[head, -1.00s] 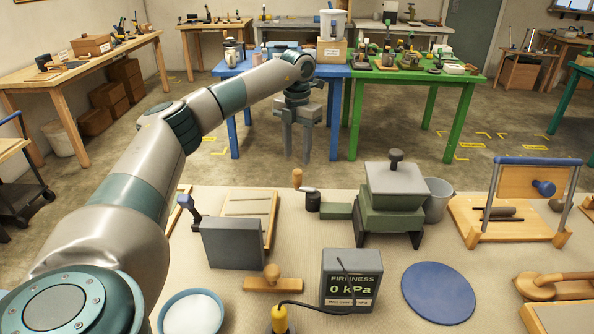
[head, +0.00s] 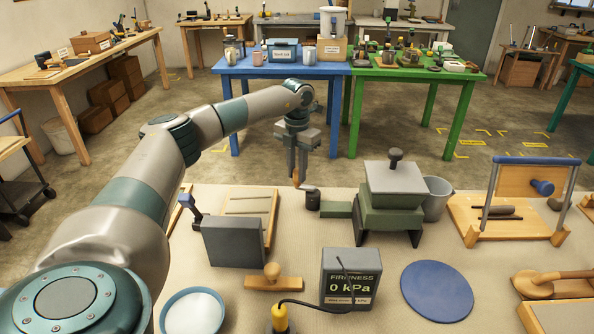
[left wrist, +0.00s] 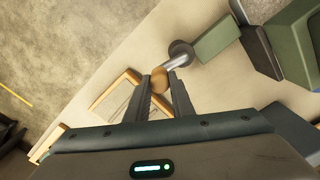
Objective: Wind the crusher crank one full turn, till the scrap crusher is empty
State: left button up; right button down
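The grey-green scrap crusher (head: 391,210) stands on the near table. Its square hopper has a knobbed lid, so its inside is hidden. A crank (head: 312,199) sticks out at its left, with a wooden handle (head: 297,179) pointing up. My left gripper (head: 297,175) is pointed down at this handle. My right gripper is not in view.
A grey bin (head: 437,198) stands right of the crusher. A grey plate device (head: 234,241) is left of the crank, and a firmness meter (head: 350,276) and blue disc (head: 437,292) lie in front. The table's far edge is just behind the crank.

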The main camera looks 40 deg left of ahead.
pick_arm(q)
grip_shut()
jog(key=shift+s+r, duration=0.1)
jog(key=shift+s+d+n+p, duration=0.2)
jog(key=shift+n+p, duration=0.25)
jog(key=shift+n, duration=0.15)
jog(key=shift+s+d+n+p, duration=0.15)
jog(key=shift+n+p, duration=0.25)
jog(key=shift+n, duration=0.2)
jog(key=shift+s+d+n+p, duration=0.25)
jog(key=shift+n+p, duration=0.1)
jog(key=shift+n, duration=0.65)
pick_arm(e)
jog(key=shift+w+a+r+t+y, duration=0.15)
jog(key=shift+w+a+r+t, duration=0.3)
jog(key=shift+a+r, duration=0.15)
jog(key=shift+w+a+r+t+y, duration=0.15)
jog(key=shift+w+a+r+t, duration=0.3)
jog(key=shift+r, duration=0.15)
pick_arm(q)
jog(key=o, duration=0.7)
grip_release()
jog(key=shift+c, duration=0.2)
